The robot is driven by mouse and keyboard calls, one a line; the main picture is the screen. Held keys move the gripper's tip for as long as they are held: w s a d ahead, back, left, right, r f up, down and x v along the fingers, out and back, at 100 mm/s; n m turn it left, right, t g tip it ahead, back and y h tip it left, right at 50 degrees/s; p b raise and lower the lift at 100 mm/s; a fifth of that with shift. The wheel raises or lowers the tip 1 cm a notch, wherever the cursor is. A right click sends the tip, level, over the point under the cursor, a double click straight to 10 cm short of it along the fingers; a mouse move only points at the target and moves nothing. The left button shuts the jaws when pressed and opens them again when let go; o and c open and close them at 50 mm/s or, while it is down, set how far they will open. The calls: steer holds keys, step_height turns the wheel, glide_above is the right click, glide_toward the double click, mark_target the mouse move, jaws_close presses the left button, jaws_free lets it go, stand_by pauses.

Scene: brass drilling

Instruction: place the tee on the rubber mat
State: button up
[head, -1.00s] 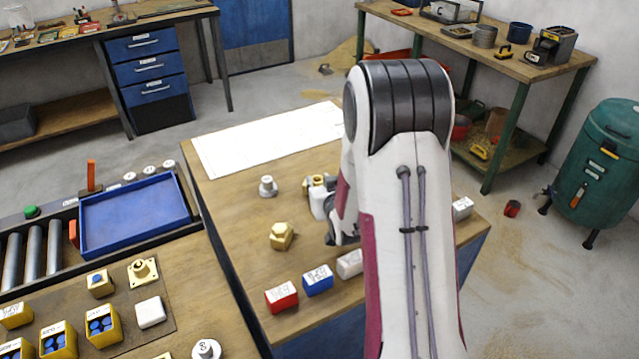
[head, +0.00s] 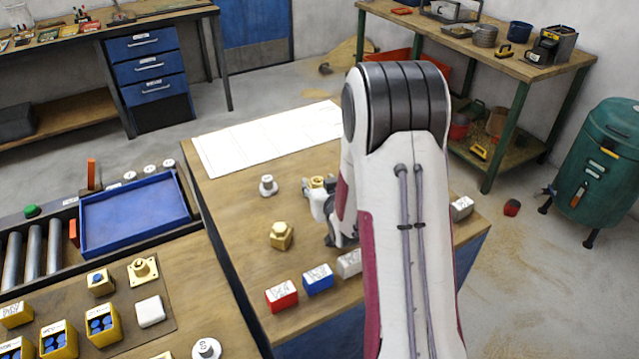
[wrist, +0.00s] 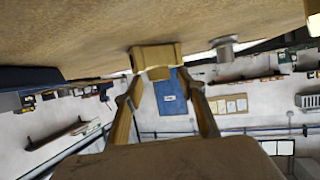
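A brass fitting (head: 318,183), which I take to be the tee, stands on the middle table, partly hidden by my gripper (head: 326,212) and arm in the head view. In the wrist view, a brass piece (wrist: 155,57) shows at the table surface, straight ahead at the tips of my gripper (wrist: 160,78). The two fingers are spread, with background visible between them. I see no firm contact with the piece. A flat brownish mat (head: 128,295) lies on the left bench; I take it to be the rubber mat.
A brass hex fitting (head: 282,236) and a grey peg (head: 267,187) stand on the middle table. Red (head: 281,297), blue (head: 318,279) and white blocks line its front. A blue tray (head: 135,215) lies behind.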

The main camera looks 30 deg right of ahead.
mark_target(317, 179)
steer(key=shift+r, duration=0.2)
steer(key=shift+v, duration=1.45)
step_height(317, 179, up, 7)
steer(key=shift+s, duration=0.1)
